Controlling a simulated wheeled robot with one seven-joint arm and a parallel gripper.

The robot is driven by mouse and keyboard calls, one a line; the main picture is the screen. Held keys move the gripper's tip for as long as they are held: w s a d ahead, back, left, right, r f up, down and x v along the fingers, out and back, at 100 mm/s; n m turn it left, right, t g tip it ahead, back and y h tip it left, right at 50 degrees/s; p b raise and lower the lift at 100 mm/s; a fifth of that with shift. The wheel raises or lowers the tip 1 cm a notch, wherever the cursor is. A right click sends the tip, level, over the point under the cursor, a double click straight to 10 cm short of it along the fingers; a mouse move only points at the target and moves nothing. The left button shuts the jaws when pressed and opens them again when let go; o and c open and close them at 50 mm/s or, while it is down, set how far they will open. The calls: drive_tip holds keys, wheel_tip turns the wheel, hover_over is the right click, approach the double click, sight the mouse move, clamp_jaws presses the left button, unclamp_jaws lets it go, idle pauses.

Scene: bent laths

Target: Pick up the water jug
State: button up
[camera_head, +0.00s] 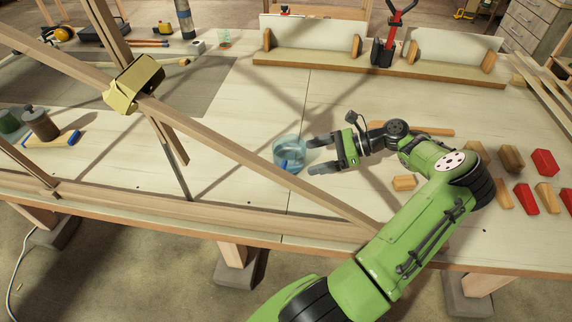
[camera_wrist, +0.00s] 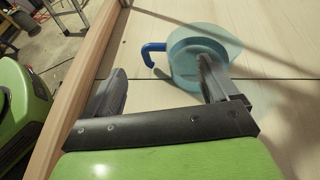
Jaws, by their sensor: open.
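The water jug (camera_head: 289,153) is a clear, bluish vessel with a blue handle, standing upright on the pale worktable (camera_head: 250,110) near the middle. In the wrist view the jug (camera_wrist: 196,50) is at the top, its blue handle (camera_wrist: 151,54) pointing left. My gripper (camera_head: 316,156) comes from the right with its fingers open, the tips beside the jug. In the wrist view my gripper (camera_wrist: 160,82) has its right finger overlapping the jug's body and its left finger well apart. The handle lies between the two finger directions. I cannot tell whether a finger touches the jug.
Wooden and red blocks (camera_head: 526,198) lie at the right. A red-handled tool (camera_head: 388,40) stands at the back. Bare table lies behind the jug.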

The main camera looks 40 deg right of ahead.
sight(287, 163)
drive_tip(key=b+x, duration=0.2)
drive_tip(key=x, duration=0.6)
drive_tip(key=shift+w+a+f, duration=0.15)
drive_tip(key=shift+w+a, duration=0.05)
drive_tip(key=shift+c, duration=0.3)
drive_tip(key=c, duration=1.1)
drive_tip(key=shift+c, duration=0.2)
drive_tip(key=shift+r, duration=0.55)
drive_tip(key=c, duration=0.4)
drive_tip(key=shift+r+p, duration=1.85)
drive_tip(key=shift+r, duration=2.7)
clamp_jaws()
